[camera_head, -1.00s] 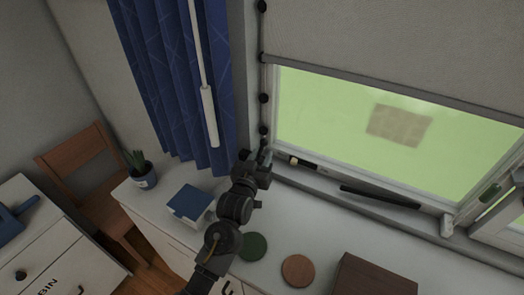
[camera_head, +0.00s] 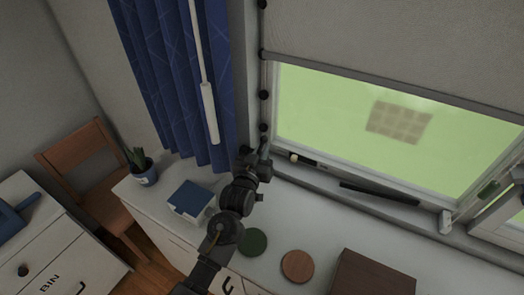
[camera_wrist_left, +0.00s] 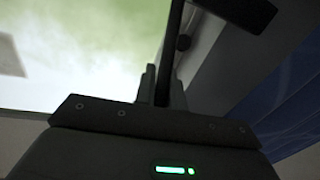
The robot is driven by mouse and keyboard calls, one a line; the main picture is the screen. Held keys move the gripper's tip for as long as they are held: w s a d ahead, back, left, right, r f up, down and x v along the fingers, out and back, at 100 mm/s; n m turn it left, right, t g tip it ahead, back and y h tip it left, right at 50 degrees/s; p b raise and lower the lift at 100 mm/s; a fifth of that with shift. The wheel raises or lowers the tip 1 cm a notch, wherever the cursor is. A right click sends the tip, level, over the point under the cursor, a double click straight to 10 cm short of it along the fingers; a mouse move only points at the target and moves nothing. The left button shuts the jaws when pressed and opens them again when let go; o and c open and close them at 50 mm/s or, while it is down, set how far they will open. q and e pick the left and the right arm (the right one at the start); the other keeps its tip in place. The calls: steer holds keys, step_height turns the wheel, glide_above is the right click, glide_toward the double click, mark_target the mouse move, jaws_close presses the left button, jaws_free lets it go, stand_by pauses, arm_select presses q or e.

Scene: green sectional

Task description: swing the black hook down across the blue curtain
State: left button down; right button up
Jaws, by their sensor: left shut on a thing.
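The blue curtain (camera_head: 180,80) hangs left of the window in the head view. It also shows at the right in the left wrist view (camera_wrist_left: 295,105). My left gripper (camera_head: 262,160) is by the window's lower left corner, just right of the curtain's lower edge. In the left wrist view it is shut on a thin black bar (camera_wrist_left: 172,55), which appears to be the black hook. The bar runs up from the fingers, with a dark flat piece (camera_wrist_left: 245,10) near its top. In the head view the hook is mostly hidden by the gripper. My right gripper is not in view.
A beaded chain (camera_head: 264,95) hangs beside the window above my gripper. A white rod (camera_head: 208,100) hangs before the curtain. The counter holds a blue box (camera_head: 190,197), a potted plant (camera_head: 144,170), green (camera_head: 254,241) and brown discs (camera_head: 297,266), and a brown box (camera_head: 372,275).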

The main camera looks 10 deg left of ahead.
arm_select(q)
steer(key=s+f+t+b, duration=0.1)
steer(key=t+b, duration=0.1)
steer(key=b, duration=0.2)
steer(key=s+a+f+n+t+h+b, duration=0.1)
steer(key=s+t+b, duration=0.1)
steer(key=b, duration=0.3)
steer(key=shift+a+f+b, duration=0.1)
steer(key=shift+f+b, duration=0.05)
steer(key=shift+b, duration=0.15)
steer(key=shift+w, duration=0.1)
